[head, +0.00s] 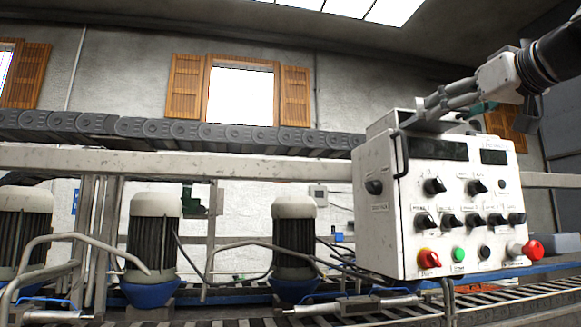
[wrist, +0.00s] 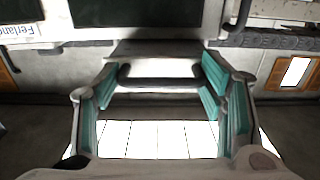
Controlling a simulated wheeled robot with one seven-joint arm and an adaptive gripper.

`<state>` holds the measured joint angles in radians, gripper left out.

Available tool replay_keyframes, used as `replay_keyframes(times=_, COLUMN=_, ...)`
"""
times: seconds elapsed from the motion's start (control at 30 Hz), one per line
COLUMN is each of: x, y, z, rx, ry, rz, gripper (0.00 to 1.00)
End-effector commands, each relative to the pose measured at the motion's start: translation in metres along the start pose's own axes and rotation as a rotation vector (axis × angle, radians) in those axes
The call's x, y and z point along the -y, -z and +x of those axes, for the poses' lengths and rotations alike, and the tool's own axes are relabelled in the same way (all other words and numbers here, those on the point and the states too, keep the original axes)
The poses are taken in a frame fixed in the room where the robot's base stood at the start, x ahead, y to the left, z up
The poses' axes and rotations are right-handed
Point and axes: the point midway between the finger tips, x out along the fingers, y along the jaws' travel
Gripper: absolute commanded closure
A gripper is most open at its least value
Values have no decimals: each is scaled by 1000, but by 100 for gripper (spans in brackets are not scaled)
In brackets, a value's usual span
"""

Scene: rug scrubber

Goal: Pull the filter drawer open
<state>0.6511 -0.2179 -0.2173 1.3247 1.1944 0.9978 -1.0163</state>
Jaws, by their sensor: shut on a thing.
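My gripper (head: 446,108) reaches in from the upper right to the top of the white control box (head: 378,235) in the head view. In the wrist view my gripper (wrist: 161,84) shows its teal-padded fingers on both sides of a dark bar-shaped handle (wrist: 160,82) and is shut on it. The handle sits at a grey drawer-like part (wrist: 160,49), which I take for the filter drawer. Its grey top housing (head: 392,121) shows partly in the head view. My fingers hide the handle there, and I cannot tell how far the drawer stands out.
The box front carries knobs, dark displays and a red mushroom button (head: 532,249). A black side handle (head: 401,154) stands out at its left. A conveyor chain (head: 190,131) and beam run behind. Several motors (head: 294,245) stand at left.

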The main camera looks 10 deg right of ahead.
Motion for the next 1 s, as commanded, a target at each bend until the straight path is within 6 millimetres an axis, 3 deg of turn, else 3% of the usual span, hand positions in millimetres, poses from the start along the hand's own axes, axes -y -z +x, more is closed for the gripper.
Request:
replay_keyframes(times=0.1, x=0, y=-1, z=-32, rx=-2, ry=-2, rz=-2, gripper=86)
replay_keyframes(times=0.27, x=-1, y=0, z=-61, rx=-1, ry=-3, rz=0, gripper=86)
replay_keyframes(times=0.63, x=-2, y=-1, z=-68, rx=1, ry=-4, rz=1, gripper=86)
replay_keyframes(times=0.67, x=-2, y=-1, z=-68, rx=1, ry=-4, rz=0, gripper=34)
replay_keyframes(times=0.7, x=-2, y=-1, z=-68, rx=1, ry=-4, rz=0, gripper=25)
replay_keyframes(times=1.0, x=0, y=-1, z=-68, rx=1, ry=0, rz=0, gripper=24)
